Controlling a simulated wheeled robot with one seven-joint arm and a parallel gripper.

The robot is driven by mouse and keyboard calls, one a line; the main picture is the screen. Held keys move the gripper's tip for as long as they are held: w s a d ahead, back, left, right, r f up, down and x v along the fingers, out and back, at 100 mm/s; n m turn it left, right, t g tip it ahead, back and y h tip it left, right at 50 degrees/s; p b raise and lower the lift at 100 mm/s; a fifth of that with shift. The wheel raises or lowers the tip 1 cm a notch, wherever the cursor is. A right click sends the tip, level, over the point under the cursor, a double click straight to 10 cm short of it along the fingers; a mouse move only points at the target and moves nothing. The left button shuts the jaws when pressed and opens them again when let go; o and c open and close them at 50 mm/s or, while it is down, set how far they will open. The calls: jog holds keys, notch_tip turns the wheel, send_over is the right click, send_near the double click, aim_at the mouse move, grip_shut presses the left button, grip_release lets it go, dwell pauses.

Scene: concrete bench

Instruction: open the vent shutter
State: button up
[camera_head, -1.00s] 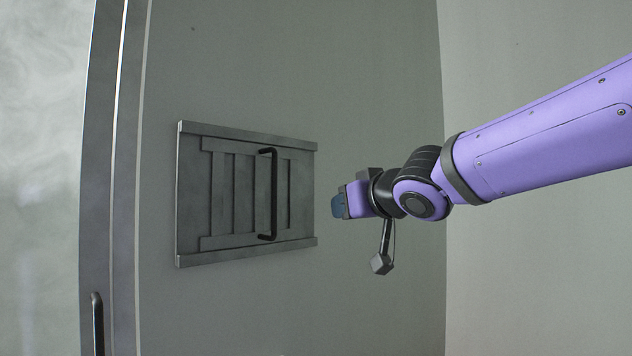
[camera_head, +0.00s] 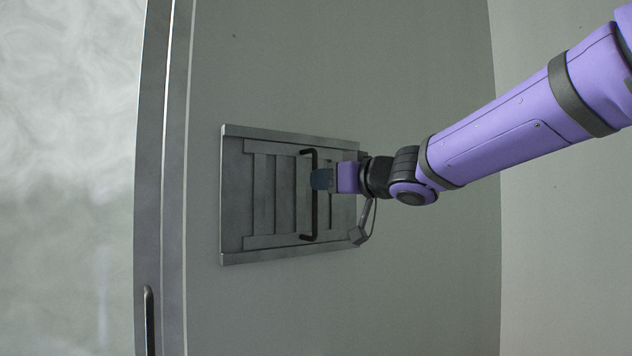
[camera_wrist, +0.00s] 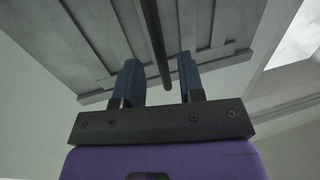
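The vent shutter (camera_head: 262,195) is a grey slatted panel between two horizontal rails on the grey wall. Its black upright bar handle (camera_head: 314,222) is on the panel's right part. My gripper (camera_head: 322,180) is at the handle's upper half, and its blue fingers hide a piece of the bar. In the wrist view my gripper (camera_wrist: 158,84) is open, with one finger on each side of the bar (camera_wrist: 153,38). Gaps show between the bar and both fingers. The slatted panel also shows behind them (camera_wrist: 90,35). Whether the bar is fully between the fingertips in depth is unclear.
A metal-framed door or panel edge (camera_head: 175,120) with a dark handle (camera_head: 149,318) stands left of the shutter. The wall (camera_head: 430,280) below and right of the shutter is bare. Another plain wall (camera_head: 560,250) meets it at the right.

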jog(key=shift+x, duration=1.75)
grip_shut()
